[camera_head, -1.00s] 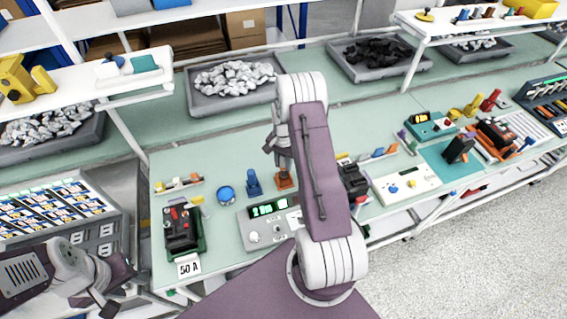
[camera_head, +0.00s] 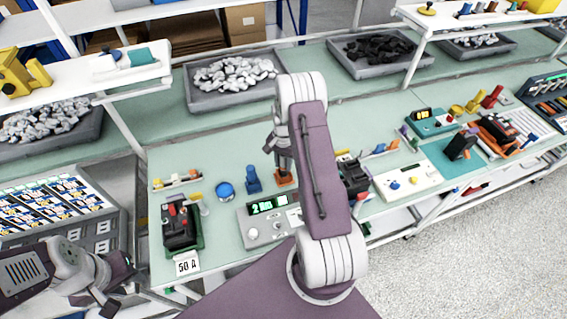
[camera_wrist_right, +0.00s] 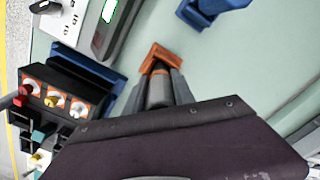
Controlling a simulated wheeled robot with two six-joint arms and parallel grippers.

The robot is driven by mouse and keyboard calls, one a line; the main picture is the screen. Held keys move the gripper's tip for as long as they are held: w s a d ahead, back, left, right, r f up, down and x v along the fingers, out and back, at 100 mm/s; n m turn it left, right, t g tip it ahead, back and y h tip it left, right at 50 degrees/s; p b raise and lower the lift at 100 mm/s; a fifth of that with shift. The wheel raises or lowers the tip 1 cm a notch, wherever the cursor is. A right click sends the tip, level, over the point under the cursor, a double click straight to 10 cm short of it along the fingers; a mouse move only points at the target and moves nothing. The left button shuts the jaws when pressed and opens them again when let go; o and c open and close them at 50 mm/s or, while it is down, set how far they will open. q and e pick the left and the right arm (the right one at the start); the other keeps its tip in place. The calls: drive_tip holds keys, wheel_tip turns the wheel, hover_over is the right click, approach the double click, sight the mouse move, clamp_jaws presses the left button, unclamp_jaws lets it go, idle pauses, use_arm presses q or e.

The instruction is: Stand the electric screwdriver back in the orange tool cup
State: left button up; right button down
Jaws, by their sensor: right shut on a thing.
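The orange tool cup (camera_head: 284,179) stands on the green bench, just below my right gripper (camera_head: 283,160). It also shows in the right wrist view (camera_wrist_right: 160,52), straight ahead of the fingers. In that view my right gripper (camera_wrist_right: 160,84) is shut on a dark grey, round-bodied tool, the electric screwdriver (camera_wrist_right: 157,92). Its front end is at the orange cup, and I cannot tell how deep it sits. My right arm hides part of the bench in the head view. My left gripper (camera_head: 108,290) is at the lower left, away from the cup; its opening is unclear.
A blue holder (camera_head: 253,180) stands close left of the cup, with a round blue container (camera_head: 225,191) beyond it. A meter box with a green display (camera_head: 268,207) lies in front. A black breaker (camera_head: 180,225) is at the left. The bench behind the cup is clear.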

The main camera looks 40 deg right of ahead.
drive_tip(key=shift+f+b, duration=0.75)
drive_tip(key=shift+f, duration=0.35)
drive_tip(key=c, duration=1)
unclamp_jaws()
drive_tip(key=shift+r, duration=0.1)
drive_tip(key=shift+o, duration=0.2)
drive_tip(key=shift+r, duration=0.45)
wheel_tip(320, 180, up, 8)
drive_tip(key=shift+r+b, duration=0.1)
drive_tip(key=shift+b, duration=0.9)
